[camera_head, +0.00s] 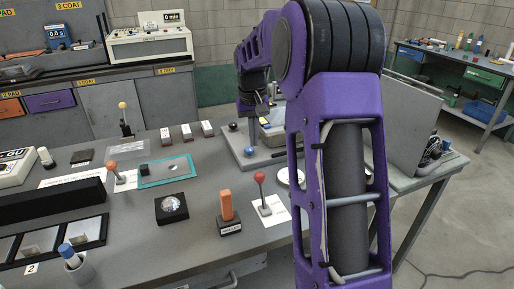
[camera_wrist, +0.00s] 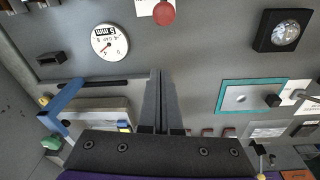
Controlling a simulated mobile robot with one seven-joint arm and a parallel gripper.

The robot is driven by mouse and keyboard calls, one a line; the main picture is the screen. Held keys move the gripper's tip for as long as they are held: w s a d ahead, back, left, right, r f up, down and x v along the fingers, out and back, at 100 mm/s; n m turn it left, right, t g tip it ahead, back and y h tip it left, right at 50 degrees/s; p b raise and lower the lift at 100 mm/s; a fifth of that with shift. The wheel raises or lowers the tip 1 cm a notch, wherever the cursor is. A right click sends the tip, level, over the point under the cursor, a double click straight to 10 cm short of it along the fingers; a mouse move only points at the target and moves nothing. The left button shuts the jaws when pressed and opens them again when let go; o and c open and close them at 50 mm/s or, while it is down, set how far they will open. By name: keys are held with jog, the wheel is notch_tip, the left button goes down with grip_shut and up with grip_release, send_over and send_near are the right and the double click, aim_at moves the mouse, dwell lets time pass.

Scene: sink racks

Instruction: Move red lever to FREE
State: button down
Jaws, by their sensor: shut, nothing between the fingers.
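The red lever (camera_head: 260,178) has a round red knob on a thin, near-upright stem. It stands on a white card (camera_head: 275,212) near the front of the grey bench; I cannot read the card's text. In the wrist view the red knob (camera_wrist: 164,13) is at the top edge, beyond and apart from my fingertips. My gripper (camera_wrist: 157,72) is shut and empty, pointing toward the bench. In the head view my purple arm hides much of the bench's right part, and the fingertips cannot be made out clearly.
An orange block on a black base (camera_head: 226,205) stands just left of the lever. A round dial (camera_wrist: 109,42) lies close by. A black box with a glass dome (camera_head: 171,208), a teal-edged plate (camera_head: 165,171) and an orange-knobbed lever (camera_head: 111,165) are farther left.

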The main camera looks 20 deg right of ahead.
aim_at(261, 190)
jog(key=s+f+b, duration=0.1)
jog(key=s+f, duration=0.2)
jog(key=f, duration=0.5)
jog(key=shift+a, duration=0.15)
